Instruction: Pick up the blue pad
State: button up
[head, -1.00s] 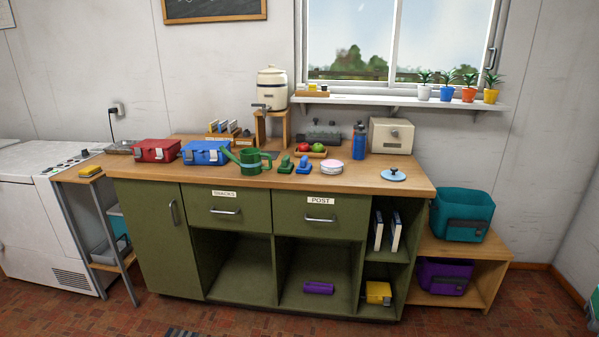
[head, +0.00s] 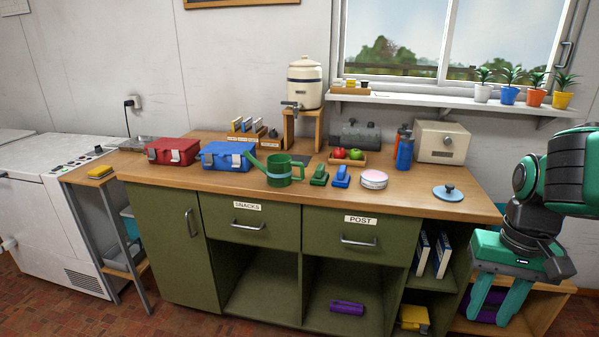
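A small blue object with a raised top (head: 341,177) stands on the wooden counter, right of a similar green one (head: 319,176). It is the likeliest blue pad, though it is too small to be sure. A round pink-and-white stack (head: 374,180) stands to its right. My gripper (head: 487,316) is at the lower right, in front of the low side shelf and well away from the blue object. Its two teal fingers point down, apart, with nothing visible between them.
A green watering can (head: 279,170) stands left of the pads. Behind them are a fruit tray (head: 347,162) and a blue bottle (head: 404,153). A blue lid-like disc (head: 448,193) lies near the counter's right end. The counter front before the pads is clear.

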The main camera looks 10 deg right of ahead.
aim_at(342, 178)
jog(key=z, duration=0.2)
jog(key=i, duration=1.4)
jog(key=z, duration=0.5)
